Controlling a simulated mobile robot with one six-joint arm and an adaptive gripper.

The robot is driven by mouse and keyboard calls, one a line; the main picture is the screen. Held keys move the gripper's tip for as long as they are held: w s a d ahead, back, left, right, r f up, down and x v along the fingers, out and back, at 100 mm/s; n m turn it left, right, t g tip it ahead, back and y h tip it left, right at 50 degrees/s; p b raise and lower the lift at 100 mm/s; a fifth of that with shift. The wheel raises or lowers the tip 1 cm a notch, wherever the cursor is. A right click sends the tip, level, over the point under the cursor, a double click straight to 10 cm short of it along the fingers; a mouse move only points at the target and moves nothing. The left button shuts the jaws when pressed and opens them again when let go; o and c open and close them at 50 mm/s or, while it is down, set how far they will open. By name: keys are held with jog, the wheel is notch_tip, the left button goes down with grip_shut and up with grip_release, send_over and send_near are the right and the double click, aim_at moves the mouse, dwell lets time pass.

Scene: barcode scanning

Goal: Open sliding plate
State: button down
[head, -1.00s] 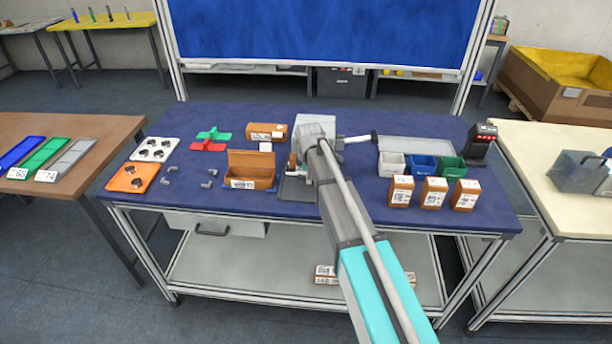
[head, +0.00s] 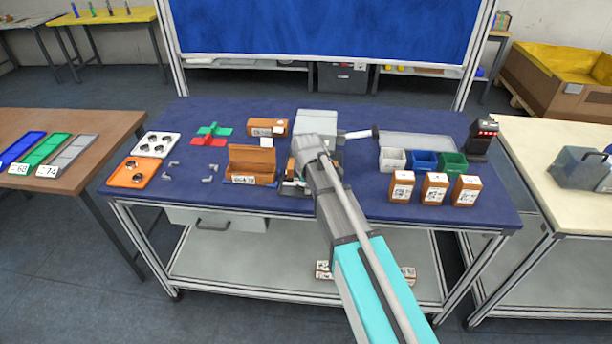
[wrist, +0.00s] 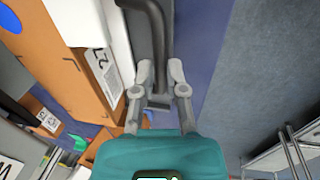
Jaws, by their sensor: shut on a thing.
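My gripper (wrist: 160,88) has its two grey fingers closed around the end of a dark bent handle (wrist: 157,30) in the wrist view. The handle lies over a flat grey strip (wrist: 142,45) that looks like the sliding plate. In the head view my arm reaches to the front of a grey box-shaped device (head: 316,120) at the middle of the blue table. My arm hides the grasp and most of the plate there, so I cannot tell how far the plate is out.
An open orange box (head: 252,163) stands just left of my gripper. White, blue (head: 423,160) and green bins and several labelled orange boxes (head: 435,187) stand to the right. A hammer-like tool (head: 358,133) lies behind my arm. The blue table's front edge (head: 300,207) is close.

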jog(key=s, duration=0.4)
jog(key=shift+w+a, duration=0.1)
jog(key=c, duration=0.7)
grip_release()
